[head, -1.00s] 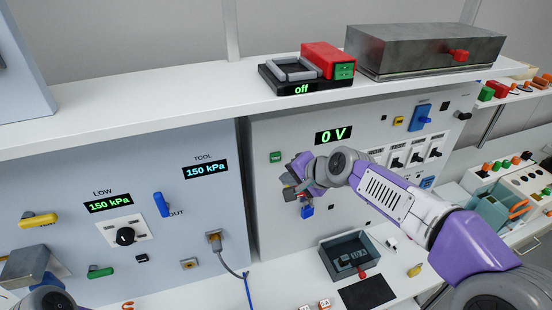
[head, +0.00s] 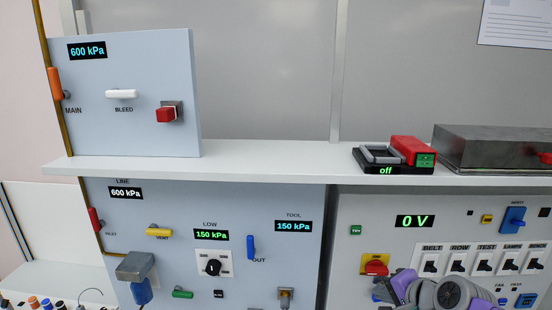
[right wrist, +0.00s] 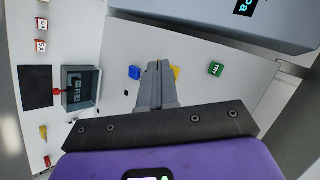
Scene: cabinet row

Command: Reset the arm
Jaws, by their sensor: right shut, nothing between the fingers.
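My right gripper (head: 384,290) is at the lower right of the head view, in front of the grey switch panel (head: 400,245). Its purple wrist and part of the arm run off the bottom edge. In the right wrist view the two fingers (right wrist: 156,72) are together with nothing between them. They point towards the panel face, near a blue part (right wrist: 134,72) and a yellow plate (right wrist: 175,72). In the head view a red knob on a yellow plate (head: 375,265) is just above the gripper. My left gripper is not in view.
A white shelf (head: 270,155) crosses above the panels and bears a black device reading off (head: 393,158) and a metal box (head: 485,150). A blue-grey pressure panel (head: 270,260) is left of the switch panel. An open tray (right wrist: 78,90) shows in the right wrist view.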

